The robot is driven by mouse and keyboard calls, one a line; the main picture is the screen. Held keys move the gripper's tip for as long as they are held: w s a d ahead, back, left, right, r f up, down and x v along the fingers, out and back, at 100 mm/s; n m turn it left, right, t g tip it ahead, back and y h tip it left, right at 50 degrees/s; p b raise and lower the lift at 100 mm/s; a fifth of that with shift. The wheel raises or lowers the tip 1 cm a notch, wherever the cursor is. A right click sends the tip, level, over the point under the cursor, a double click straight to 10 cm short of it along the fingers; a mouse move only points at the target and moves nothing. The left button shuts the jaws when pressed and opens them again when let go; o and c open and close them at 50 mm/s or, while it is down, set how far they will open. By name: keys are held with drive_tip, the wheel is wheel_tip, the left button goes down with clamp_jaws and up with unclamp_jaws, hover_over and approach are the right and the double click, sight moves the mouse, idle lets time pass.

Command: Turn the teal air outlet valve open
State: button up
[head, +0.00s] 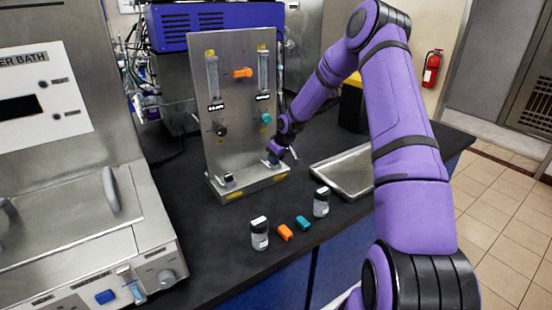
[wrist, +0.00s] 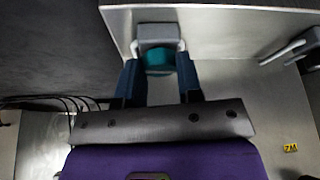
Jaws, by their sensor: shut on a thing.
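My gripper (wrist: 160,80) is shut on a teal valve part (wrist: 158,58) at the foot of the metal panel. One dark blue finger lies on each side of it in the wrist view. A grey block (wrist: 157,33) with light side arms sits just beyond the teal part. In the head view my gripper (head: 278,156) is at the lower right of the upright panel (head: 237,150) and covers most of this valve. How far the valve is turned cannot be told.
A second low valve (head: 228,180) stands left on the same base. The panel carries an orange handle (head: 243,72), a teal knob (head: 266,118) and a black knob (head: 221,130). A metal tray (head: 345,170), two jars (head: 259,234) and small orange and teal pieces (head: 302,223) lie nearby.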

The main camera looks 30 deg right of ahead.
drive_tip(key=shift+d+n+y, duration=0.1)
drive_tip(key=shift+n+y, duration=0.2)
drive_tip(key=shift+n, duration=0.7)
drive_tip(key=o, duration=0.9)
drive_tip(key=v, duration=1)
drive_tip(key=shift+d+r, duration=0.15)
drive_tip(key=shift+r, duration=0.25)
